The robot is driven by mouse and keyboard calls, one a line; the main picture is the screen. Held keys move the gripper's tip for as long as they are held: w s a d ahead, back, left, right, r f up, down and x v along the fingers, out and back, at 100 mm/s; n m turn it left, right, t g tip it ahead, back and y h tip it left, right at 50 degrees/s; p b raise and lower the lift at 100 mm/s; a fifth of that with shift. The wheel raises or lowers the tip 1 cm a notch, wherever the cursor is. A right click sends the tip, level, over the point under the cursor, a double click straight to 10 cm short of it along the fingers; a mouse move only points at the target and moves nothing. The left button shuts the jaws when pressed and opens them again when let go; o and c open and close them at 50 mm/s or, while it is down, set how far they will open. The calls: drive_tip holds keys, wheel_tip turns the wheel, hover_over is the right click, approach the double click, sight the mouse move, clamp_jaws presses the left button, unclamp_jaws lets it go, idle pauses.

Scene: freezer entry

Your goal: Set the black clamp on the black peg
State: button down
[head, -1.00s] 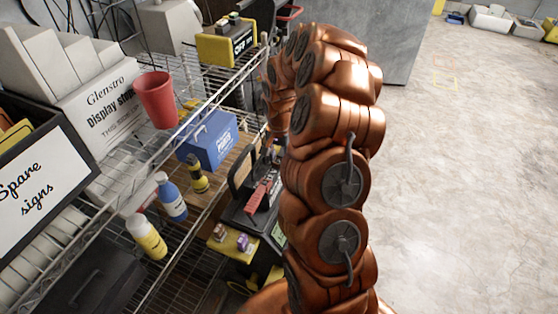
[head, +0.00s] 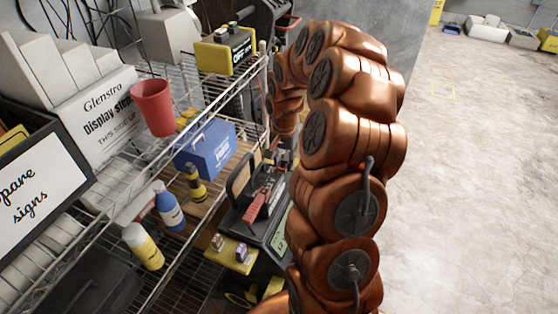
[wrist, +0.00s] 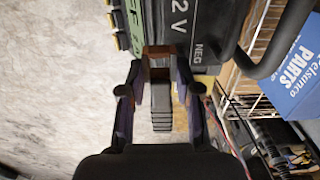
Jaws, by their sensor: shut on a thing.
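In the wrist view my gripper (wrist: 158,92) is shut on a dark clamp (wrist: 160,112), with a copper-brown part at its front end between the fingertips. The clamp's front end is right at the edge of a black battery (wrist: 207,22) marked "2 V" and "NEG". I cannot tell whether they touch. I cannot make out the black peg. In the head view the battery (head: 272,228) stands on the shelf, with a red clamp (head: 258,203) lying over it. My gripper is mostly hidden beside my copper arm there.
A blue parts box (head: 205,148) stands behind the battery and also shows in the wrist view (wrist: 297,78). Bottles (head: 168,207), a red cup (head: 152,107) and a yellow block (head: 231,255) are on the wire shelving. The battery's black handle (wrist: 282,45) rises right of my gripper. Open floor lies right.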

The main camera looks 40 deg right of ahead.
drive_tip(key=s+d+r+b, duration=0.1)
drive_tip(key=s+r, duration=0.4)
drive_tip(key=s, duration=0.8)
drive_tip(key=shift+r, duration=0.15)
idle(0.8)
